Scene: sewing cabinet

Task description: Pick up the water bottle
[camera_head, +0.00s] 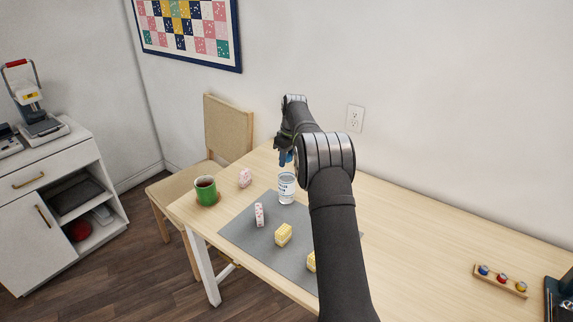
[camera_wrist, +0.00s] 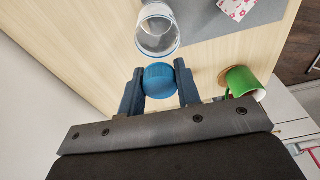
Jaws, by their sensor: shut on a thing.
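The join between cap and body is unclear, and I cannot tell whether the base touches the mat.
A green mug (camera_head: 205,192) stands on a coaster to the left. Pink patterned blocks (camera_head: 259,215) and yellow blocks (camera_head: 283,234) are on or near the grey mat (camera_head: 242,234). A chair (camera_head: 228,128) stands behind the table's left end. The table's right side is mostly clear.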

